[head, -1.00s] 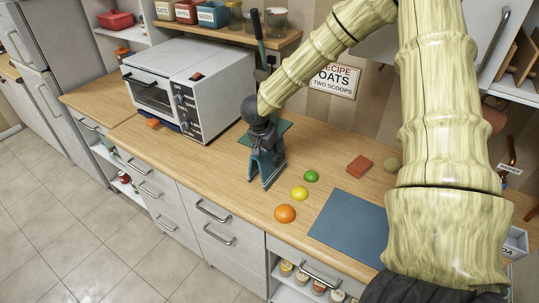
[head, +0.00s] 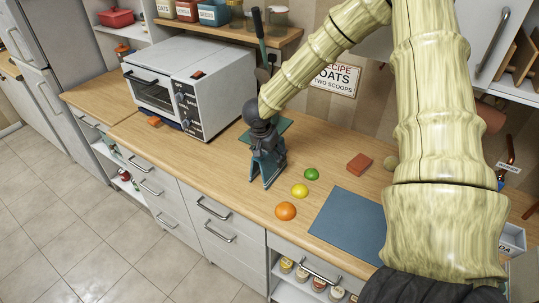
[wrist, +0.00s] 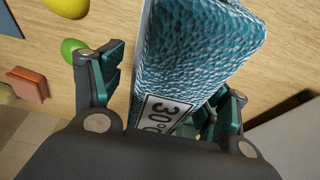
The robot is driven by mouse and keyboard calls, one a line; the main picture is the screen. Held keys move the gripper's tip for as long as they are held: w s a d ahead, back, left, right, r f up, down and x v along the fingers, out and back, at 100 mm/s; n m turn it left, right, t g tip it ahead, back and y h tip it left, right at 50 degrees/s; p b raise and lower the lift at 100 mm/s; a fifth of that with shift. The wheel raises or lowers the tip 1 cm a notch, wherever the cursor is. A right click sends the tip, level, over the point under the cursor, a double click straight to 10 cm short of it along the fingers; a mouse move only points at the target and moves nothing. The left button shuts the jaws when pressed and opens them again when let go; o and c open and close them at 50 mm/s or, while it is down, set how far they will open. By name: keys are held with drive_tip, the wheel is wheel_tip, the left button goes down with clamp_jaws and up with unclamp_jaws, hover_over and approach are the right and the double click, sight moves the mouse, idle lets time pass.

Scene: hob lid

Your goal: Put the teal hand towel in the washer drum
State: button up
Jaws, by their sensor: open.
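The teal hand towel (wrist: 195,45) is a thick textured block in the wrist view, with a white tag reading "30°". It stands between the two fingers of my gripper (wrist: 172,85), which are apart. In the head view my gripper (head: 266,178) points down at the counter, left of the fruit. A flat green-teal patch (head: 286,126) shows behind it; I cannot tell if this is the towel, which is otherwise mostly hidden there. Whether the fingers touch the towel is not clear. I see no washer drum in these views.
On the wooden counter (head: 225,165) are an orange (head: 286,211), a yellow fruit (head: 299,190), a green fruit (head: 311,174), a red-brown block (head: 359,163) and a blue mat (head: 345,222). A white oven with knobs (head: 195,85) stands to the left. A shelf with jars hangs behind.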

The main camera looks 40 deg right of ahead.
drive_tip(key=shift+b+v, duration=1.6)
drive_tip(key=shift+v, duration=4.5)
drive_tip(key=shift+w, duration=0.1)
